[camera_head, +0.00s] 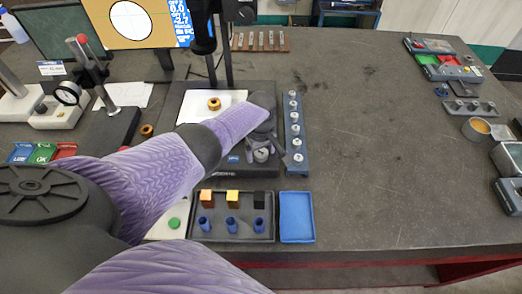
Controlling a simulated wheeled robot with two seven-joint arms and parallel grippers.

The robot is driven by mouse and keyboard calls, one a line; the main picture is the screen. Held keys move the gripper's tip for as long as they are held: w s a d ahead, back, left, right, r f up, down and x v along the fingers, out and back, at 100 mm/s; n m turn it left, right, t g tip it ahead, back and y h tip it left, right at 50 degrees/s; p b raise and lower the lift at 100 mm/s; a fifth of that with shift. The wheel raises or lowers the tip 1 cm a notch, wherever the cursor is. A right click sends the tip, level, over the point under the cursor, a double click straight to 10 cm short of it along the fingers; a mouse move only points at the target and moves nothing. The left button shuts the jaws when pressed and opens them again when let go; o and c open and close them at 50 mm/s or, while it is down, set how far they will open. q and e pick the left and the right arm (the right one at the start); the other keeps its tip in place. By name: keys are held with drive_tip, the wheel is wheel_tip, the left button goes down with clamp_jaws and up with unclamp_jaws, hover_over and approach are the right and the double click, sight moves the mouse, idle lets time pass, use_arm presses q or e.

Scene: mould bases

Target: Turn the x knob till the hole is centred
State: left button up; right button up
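A screen (158,37) at the top left shows an orange field with a white round hole (131,20). The hole is outlined in dark and sits near the middle of the field across; the screen's top is cut off. Below it, a brass nut-like part (214,104) lies on the white plate (190,112) of a dark instrument. A round silver knob (261,155) shows at the instrument's front right; I cannot tell if it is the x knob. My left gripper (270,142) is over this corner, close to the knob. Its fingers are too small and partly hidden to read.
A rail with several silver pieces (293,125) stands just right of my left gripper. In front are a dark tray (235,227) with coloured blocks and blue cups, and a blue lid (297,217). The table's middle right is clear. Trays and fixtures (440,60) line the right edge.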

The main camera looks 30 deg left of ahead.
sight(261, 152)
use_arm(q)
drive_tip(key=shift+o, duration=0.5)
wheel_tip(261, 152, up, 9)
drive_tip(key=p, duration=0.5)
drive_tip(key=shift+r, duration=0.4)
